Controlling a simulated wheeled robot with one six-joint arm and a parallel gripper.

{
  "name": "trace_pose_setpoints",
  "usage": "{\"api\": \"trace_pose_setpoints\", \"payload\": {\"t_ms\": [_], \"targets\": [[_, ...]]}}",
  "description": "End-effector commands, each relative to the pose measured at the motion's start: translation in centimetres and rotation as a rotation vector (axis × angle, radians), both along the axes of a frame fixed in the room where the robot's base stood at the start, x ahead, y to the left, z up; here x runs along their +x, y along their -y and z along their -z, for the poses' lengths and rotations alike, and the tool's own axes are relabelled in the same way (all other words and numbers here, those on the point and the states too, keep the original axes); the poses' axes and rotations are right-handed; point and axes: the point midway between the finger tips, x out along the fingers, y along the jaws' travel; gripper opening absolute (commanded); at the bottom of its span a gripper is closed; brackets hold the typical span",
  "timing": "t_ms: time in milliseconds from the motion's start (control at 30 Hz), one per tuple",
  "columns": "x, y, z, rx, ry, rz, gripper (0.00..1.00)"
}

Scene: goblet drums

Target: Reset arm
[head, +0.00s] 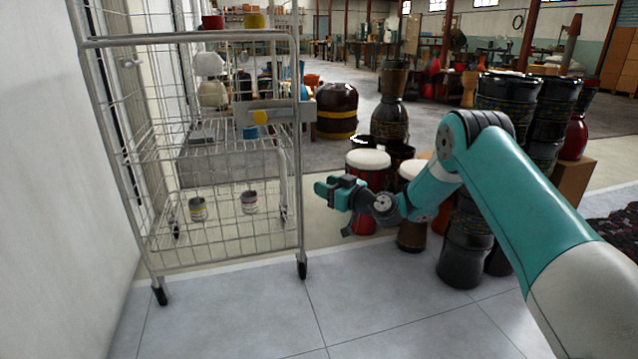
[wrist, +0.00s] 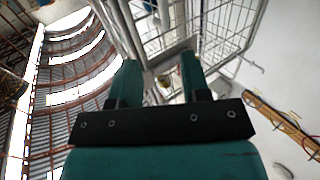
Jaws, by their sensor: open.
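My gripper (head: 326,191) is at the end of my teal arm, right of the wire cart and in front of the red drums in the head view. It points left towards the cart. In the wrist view my gripper (wrist: 158,78) shows two teal fingers spread apart, with nothing held between them. The wire cart (head: 297,150) stands at the left and its frame also shows beyond the fingers in the wrist view (wrist: 222,25). The lower part of my arm runs to the bottom right of the head view.
A red drum with a white top (head: 368,160) stands behind my gripper. Black goblet drums (head: 508,95) crowd behind my arm. A white wall (head: 40,180) closes off the left. The tiled floor (head: 230,320) in front is clear.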

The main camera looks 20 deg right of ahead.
Motion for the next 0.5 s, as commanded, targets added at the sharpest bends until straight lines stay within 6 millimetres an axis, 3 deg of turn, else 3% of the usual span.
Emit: {"api": "trace_pose_setpoints", "payload": {"t_ms": [167, 267, 367, 500], "targets": [[-0.1, -0.5, -0.6, -0.002, -0.006, -0.013, 0.43], [-0.9, -2.7, -2.8, -0.018, -0.045, -0.072, 0.43], [-3.2, -6.4, -6.3, -0.050, -0.136, -0.176, 0.43], [-9.5, -12.1, -11.3, -0.126, -0.335, -0.328, 0.43]]}}
